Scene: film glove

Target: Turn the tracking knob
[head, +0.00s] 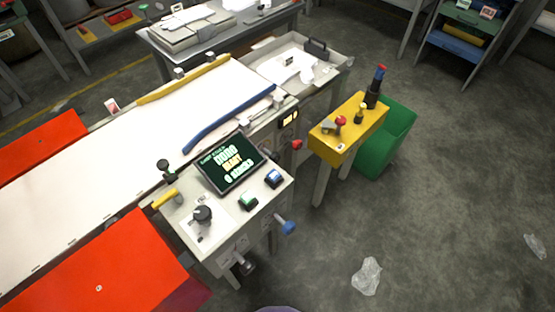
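A red knob (296,145) is on the side further back. I cannot tell which one is the tracking knob, as the labels are too small to read. Neither of my grippers is in view.
A green button (248,200), a blue button (273,178) and a yellow-handled lever (164,198) are also on the panel. A yellow stand (349,128) and a green bin (388,138) are to the right.

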